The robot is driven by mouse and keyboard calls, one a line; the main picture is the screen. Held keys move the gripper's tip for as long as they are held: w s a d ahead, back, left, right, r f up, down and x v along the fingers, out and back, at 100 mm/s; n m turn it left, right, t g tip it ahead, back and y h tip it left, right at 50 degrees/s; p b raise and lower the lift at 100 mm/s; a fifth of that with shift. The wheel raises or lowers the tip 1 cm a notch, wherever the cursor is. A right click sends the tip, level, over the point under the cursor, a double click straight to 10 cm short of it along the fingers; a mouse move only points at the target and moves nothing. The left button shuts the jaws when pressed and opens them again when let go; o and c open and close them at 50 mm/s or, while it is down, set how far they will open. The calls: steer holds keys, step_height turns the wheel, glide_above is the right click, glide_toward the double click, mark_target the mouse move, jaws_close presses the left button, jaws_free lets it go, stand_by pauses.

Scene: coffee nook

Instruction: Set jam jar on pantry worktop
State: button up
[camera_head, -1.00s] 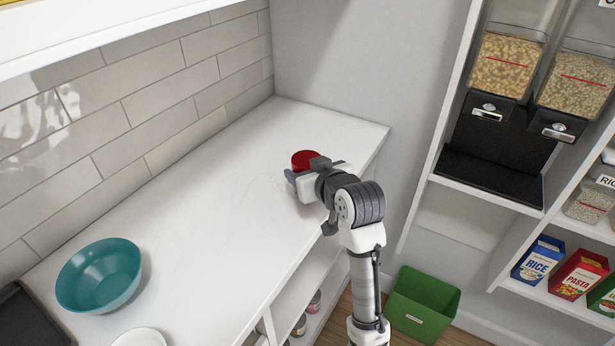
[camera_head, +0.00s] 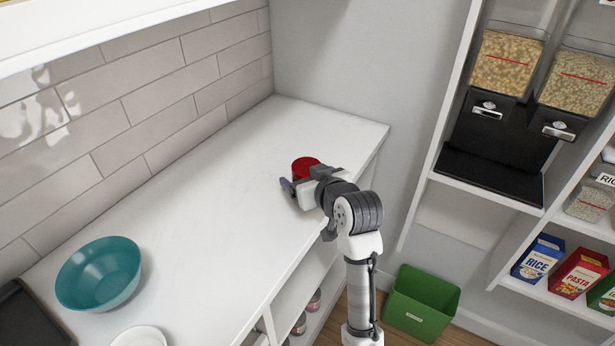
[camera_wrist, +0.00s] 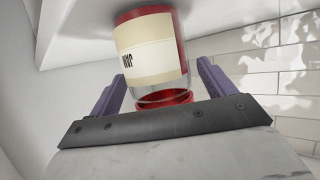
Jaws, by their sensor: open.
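The jam jar (camera_head: 305,165) stands on the white pantry worktop (camera_head: 220,190) near its far right end. In the head view its red lid shows, and my gripper hides much of its body. In the wrist view, where the picture is upside down, the jar (camera_wrist: 152,50) shows a cream label and red lid, upright with its base on the worktop (camera_wrist: 85,35). My gripper (camera_head: 299,181) is open beside the jar at its near side. In the wrist view a purple finger shows on each side of the jar, with visible gaps between fingers and glass.
A teal bowl (camera_head: 98,274) and a white dish (camera_head: 139,337) sit at the worktop's near left. A tiled wall (camera_head: 130,100) runs behind. Small jars stand on the shelf below. A green bin (camera_head: 421,303) is on the floor. The worktop's middle is clear.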

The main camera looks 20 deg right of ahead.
steer(key=shift+r, duration=0.15)
steer(key=shift+s, duration=0.3)
steer(key=b+v, duration=0.3)
steer(key=v, duration=0.8)
steer(key=shift+s+r, duration=0.15)
steer(key=shift+s, duration=0.05)
steer(key=shift+s, duration=0.1)
